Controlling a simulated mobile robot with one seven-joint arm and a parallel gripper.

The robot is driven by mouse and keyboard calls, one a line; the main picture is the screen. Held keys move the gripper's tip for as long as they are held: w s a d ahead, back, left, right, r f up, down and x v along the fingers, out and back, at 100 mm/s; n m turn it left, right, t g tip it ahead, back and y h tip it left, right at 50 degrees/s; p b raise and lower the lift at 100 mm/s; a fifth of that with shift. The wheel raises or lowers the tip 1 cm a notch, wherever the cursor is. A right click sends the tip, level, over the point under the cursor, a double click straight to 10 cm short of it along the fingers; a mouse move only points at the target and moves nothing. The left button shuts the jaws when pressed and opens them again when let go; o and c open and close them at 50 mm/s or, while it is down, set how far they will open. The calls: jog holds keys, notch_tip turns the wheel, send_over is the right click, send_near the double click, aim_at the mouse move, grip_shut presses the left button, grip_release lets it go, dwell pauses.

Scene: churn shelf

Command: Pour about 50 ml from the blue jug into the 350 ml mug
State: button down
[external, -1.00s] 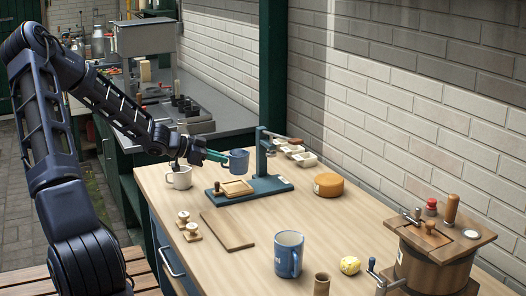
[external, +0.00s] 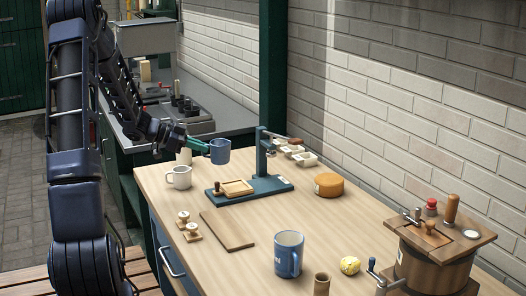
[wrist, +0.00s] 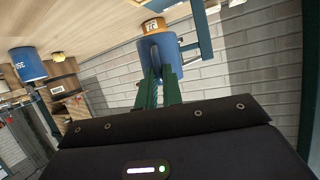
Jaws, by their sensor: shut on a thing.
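My gripper (external: 206,147), with green fingers, is shut on the small blue jug (external: 219,152). It holds the jug above the table, about upright, to the upper right of the white mug (external: 180,178) in the picture. In the wrist view the jug (wrist: 160,48) is beyond the fingertips (wrist: 158,84); its contents are hidden. A larger blue mug (external: 288,256) with a white mark stands at the near part of the table, far from my gripper. It also shows in the wrist view (wrist: 28,66), with a mark that looks like 350.
A board (external: 227,231) and two wooden stamps (external: 189,226) lie nearer. A wooden churn (external: 436,258) and yellow lump (external: 350,265) are at right.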

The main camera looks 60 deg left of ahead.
jog(key=s+d+f+m+g+h, duration=0.1)
jog(key=s+d+f+h, duration=0.1)
jog(key=d, duration=0.9)
jog(key=s+d+f+m+g+h, duration=0.1)
jog(key=s+d+f+m, duration=0.1)
jog(key=d, duration=0.9)
jog(key=s+d+f+m+g+h, duration=0.1)
jog(key=s+d+f+m+h, duration=0.1)
jog(key=d, duration=0.9)
jog(key=shift+s+f+h, duration=0.3)
jog(key=shift+s+f, duration=0.6)
jog(key=shift+s, duration=0.05)
jog(key=shift+g, duration=0.3)
jog(key=w+d+r+g+y+p, duration=0.3)
jog(key=w+d+r+g+y, duration=0.3)
jog(key=r, duration=0.3)
jog(key=shift+w+d+g+y+p, duration=0.3)
jog(key=shift+d+y+p, duration=0.1)
jog(key=shift+d, duration=0.2)
jog(key=shift+w+d+r+g+y+p, duration=0.35)
jog(key=shift+w+r+g+y+p, duration=0.1)
jog(key=shift+p, duration=0.4)
